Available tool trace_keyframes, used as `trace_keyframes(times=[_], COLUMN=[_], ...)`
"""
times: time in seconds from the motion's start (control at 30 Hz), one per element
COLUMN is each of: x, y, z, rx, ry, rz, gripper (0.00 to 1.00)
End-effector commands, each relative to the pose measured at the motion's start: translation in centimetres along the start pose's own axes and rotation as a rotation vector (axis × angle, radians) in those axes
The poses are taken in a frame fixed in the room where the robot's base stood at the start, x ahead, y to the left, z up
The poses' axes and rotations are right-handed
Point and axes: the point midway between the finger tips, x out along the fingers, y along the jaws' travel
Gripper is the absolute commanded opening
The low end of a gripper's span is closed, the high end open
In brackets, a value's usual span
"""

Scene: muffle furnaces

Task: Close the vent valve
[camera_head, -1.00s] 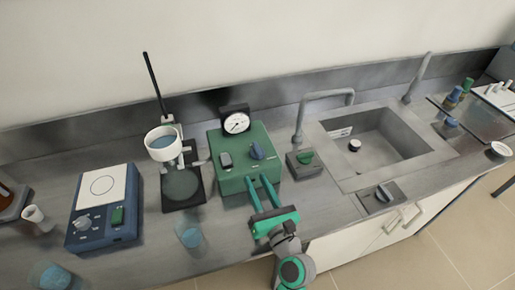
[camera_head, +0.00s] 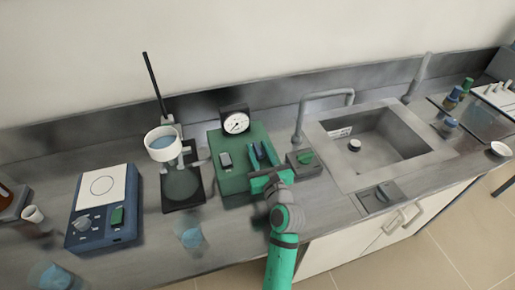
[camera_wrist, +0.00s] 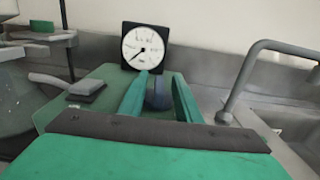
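A green box (camera_head: 230,181) stands on the bench, with a round dial gauge (camera_head: 236,122) at its back. In the wrist view my gripper (camera_wrist: 160,80) is open, with fingers apart. I cannot tell whether they touch the knob.
A grey switch (camera_head: 226,160) sits left of the knob.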

Motion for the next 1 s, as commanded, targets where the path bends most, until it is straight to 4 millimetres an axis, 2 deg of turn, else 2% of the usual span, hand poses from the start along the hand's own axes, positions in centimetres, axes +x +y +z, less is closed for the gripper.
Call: trace_keyframes(times=[0.13, 0.4, 0.43, 0.53, 0.57, 1.0], x=[0.77, 0.86, 0.86, 0.85, 0.85, 0.86], y=[0.06, 0.06, 0.06, 0.05, 0.05, -0.09], z=[-0.04, -0.03, -0.03, -0.03, -0.03, 0.01], rx=[0.001, 0.001, 0.001, 0.001, 0.001, 0.002], ry=[0.001, 0.001, 0.001, 0.001, 0.001, 0.0], rz=[0.001, 0.001, 0.001, 0.001, 0.001, 0.05], gripper=[0.3, 0.3, 0.26, 0.02, 0.0, 0.0])
